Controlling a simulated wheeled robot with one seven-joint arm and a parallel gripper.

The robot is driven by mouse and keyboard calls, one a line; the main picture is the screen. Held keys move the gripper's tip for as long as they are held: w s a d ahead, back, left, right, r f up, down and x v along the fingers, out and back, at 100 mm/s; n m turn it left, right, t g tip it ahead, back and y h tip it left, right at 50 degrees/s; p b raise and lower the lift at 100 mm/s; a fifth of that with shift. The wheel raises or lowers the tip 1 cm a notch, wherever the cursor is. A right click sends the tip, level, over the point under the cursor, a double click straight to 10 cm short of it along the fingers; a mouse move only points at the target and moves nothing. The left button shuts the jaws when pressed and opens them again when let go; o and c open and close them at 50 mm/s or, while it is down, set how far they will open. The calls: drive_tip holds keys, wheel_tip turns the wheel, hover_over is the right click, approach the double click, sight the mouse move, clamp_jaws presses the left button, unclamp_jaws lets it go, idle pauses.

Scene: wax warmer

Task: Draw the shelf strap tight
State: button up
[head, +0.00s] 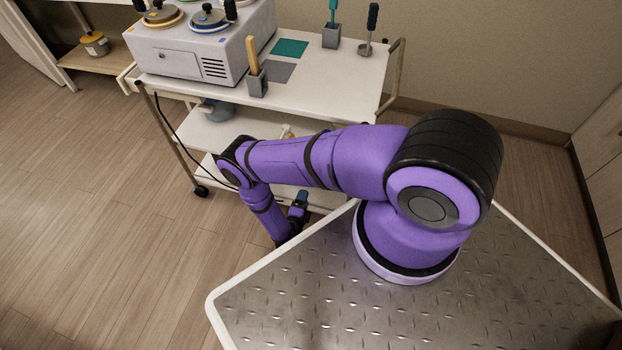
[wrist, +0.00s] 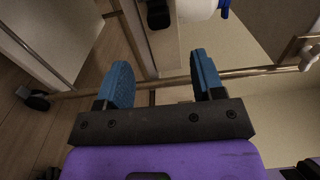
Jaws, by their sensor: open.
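My gripper (wrist: 160,60) is open and empty, its two blue fingers spread apart in the wrist view. In the head view it (head: 299,202) is low beside the lower shelves of the white cart (head: 330,85), mostly hidden behind my purple arm. I cannot make out the shelf strap for certain. A small black piece (wrist: 158,14) sits beyond the fingertips against a pale upright strip (wrist: 165,48); I cannot tell whether it belongs to the strap. It appears apart from the fingers.
The cart's metal rail (wrist: 240,73) crosses behind the fingers, and a caster (wrist: 38,100) is at left. A white container (wrist: 195,9) is at the top. The grey warmer (head: 205,45) and tool holders stand on the cart top. Floor (head: 100,220) to the left is clear.

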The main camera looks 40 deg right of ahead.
drive_tip(key=x, duration=1)
drive_tip(key=shift+d, duration=0.35)
drive_tip(key=shift+w+f, duration=0.1)
drive_tip(key=shift+w, duration=0.05)
drive_tip(key=shift+c, duration=0.3)
